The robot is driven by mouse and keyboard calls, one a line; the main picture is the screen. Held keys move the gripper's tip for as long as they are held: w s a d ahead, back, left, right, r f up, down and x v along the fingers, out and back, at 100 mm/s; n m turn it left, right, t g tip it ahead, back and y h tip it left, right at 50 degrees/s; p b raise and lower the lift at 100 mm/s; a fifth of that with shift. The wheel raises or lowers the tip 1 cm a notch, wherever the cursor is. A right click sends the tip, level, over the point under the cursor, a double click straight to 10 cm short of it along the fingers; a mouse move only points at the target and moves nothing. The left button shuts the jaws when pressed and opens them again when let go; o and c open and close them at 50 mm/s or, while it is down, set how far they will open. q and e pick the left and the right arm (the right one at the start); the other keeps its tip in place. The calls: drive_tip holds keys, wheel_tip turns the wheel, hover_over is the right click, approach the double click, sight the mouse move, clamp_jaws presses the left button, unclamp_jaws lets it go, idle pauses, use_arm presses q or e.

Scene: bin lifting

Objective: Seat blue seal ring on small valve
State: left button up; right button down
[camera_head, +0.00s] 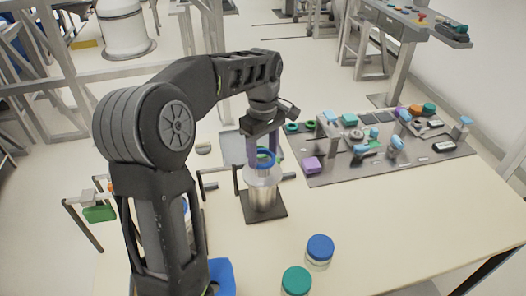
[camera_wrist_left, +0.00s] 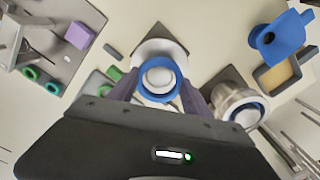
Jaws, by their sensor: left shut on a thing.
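My left gripper (camera_head: 264,156) reaches down from its arm and is shut on a blue seal ring (camera_head: 266,158). In the left wrist view the blue ring (camera_wrist_left: 142,86) sits between the two purple-grey fingers. A silver small valve (camera_head: 262,192) stands upright on a dark square base (camera_head: 265,211), right under the ring. In the left wrist view, the pale round top of the valve (camera_wrist_left: 158,77) shows through the ring's opening. I cannot tell whether the ring touches the valve or hovers just above it. My right gripper is not in view.
Another metal valve with a blue ring (camera_wrist_left: 240,108) stands beside, mostly hidden by my arm in the head view. Jars with a blue lid (camera_head: 320,248) and green lid (camera_head: 296,281) stand in front. A grey mat (camera_head: 420,163) with many parts, including a purple block (camera_head: 312,165), lies right.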

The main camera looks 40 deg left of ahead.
use_arm(q)
drive_tip(key=shift+f+b, duration=0.6)
drive_tip(key=shift+f, duration=0.6)
idle(1.7)
drive_tip(key=shift+f, duration=0.3)
drive_tip(key=shift+f+b, duration=0.5)
drive_tip(key=shift+f, duration=0.05)
idle(0.8)
drive_tip(key=o, duration=1.2)
drive_tip(key=shift+o, duration=0.4)
drive_tip(key=o, duration=0.3)
drive_tip(key=shift+r, duration=0.1)
